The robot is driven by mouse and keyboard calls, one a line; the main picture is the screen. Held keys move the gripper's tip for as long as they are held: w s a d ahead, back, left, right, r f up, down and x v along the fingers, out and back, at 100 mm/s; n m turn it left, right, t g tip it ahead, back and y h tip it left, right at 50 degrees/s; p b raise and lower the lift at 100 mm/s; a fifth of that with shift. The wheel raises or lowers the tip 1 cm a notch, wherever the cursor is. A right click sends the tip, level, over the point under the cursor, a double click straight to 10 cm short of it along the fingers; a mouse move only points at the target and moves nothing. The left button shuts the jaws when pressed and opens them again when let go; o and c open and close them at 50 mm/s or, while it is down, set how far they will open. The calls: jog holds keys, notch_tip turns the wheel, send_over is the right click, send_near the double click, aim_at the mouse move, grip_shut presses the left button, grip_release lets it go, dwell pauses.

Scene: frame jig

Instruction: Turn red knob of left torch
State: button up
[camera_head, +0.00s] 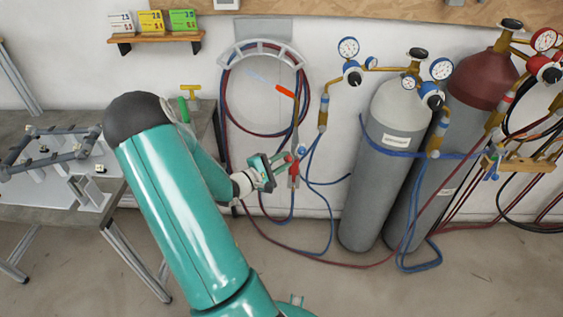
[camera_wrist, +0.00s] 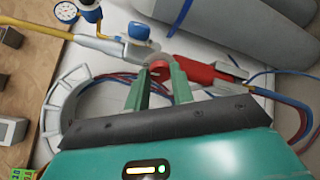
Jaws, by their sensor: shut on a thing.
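The left torch (camera_head: 294,172) hangs upright in front of the wall, below the hose holder. Its red body (camera_wrist: 205,74) fills the middle of the wrist view, with a blue knob (camera_wrist: 139,30) beside it. The red knob (camera_wrist: 160,68) sits between the tips of my green fingers. My gripper (camera_wrist: 161,84) is shut on this knob, and the fingers hide its sides. In the head view my gripper (camera_head: 279,168) reaches the torch from the left, and the red knob is too small to make out clearly.
Grey and dark-red gas cylinders (camera_head: 384,175) with gauges stand to the right. Red and blue hoses (camera_head: 318,244) loop from the torch to the regulators. A workbench (camera_head: 45,205) with a frame jig stands at the left.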

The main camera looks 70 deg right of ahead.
jog(key=shift+m, duration=0.4)
jog(key=o, duration=1)
jog(key=v, duration=1.3)
jog(key=shift+a, duration=0.4)
jog(key=shift+w, duration=0.15)
